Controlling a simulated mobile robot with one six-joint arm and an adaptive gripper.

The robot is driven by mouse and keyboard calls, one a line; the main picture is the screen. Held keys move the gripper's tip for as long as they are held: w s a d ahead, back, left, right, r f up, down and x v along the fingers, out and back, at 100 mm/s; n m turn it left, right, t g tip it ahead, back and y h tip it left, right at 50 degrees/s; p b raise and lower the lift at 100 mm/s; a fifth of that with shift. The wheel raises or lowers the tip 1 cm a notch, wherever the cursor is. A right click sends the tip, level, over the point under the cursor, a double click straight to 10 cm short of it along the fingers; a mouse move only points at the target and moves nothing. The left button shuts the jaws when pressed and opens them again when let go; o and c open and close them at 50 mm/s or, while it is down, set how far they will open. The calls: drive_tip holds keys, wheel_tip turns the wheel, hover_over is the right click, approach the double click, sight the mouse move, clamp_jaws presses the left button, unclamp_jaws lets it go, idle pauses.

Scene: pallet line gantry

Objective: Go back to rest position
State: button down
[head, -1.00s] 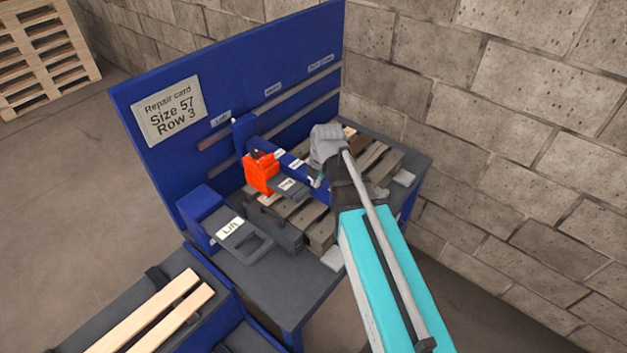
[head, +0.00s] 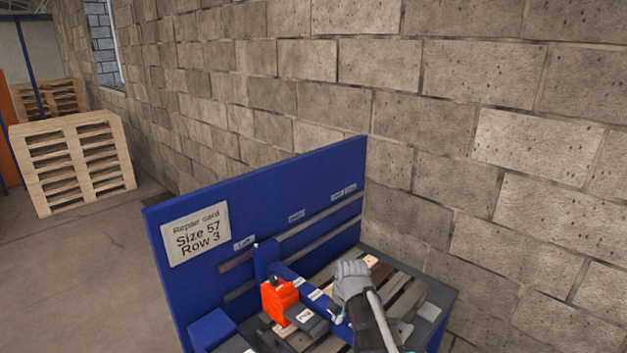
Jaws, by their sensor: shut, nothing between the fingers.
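My gripper (head: 350,272), grey at the end of my dark arm, is over the pallet (head: 398,300) on the blue repair bench. Its fingers look closed and I see nothing held. My wrist and arm hide part of the pallet. An orange block-shaped tool (head: 279,299) sits left of my gripper, beside a blue bar with small labels that runs across the pallet.
A block wall (head: 450,140) stands close behind and to the right. Stacked wooden pallets (head: 75,165) stand far left. Open floor lies left of the bench.

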drive_tip(key=s+d+f+m+b, duration=0.4)
drive_tip(key=s+f+m+b, duration=0.1)
drive_tip(key=m, duration=0.8)
drive_tip(key=s+d+f+m+g+h+b, duration=0.1)
drive_tip(key=s+d+f+m+b, duration=0.4)
drive_tip(key=m, duration=0.8)
drive_tip(key=shift+s+d+f+g, duration=0.3)
drive_tip(key=shift+s+f, duration=0.25)
drive_tip(key=shift+s, duration=0.3)
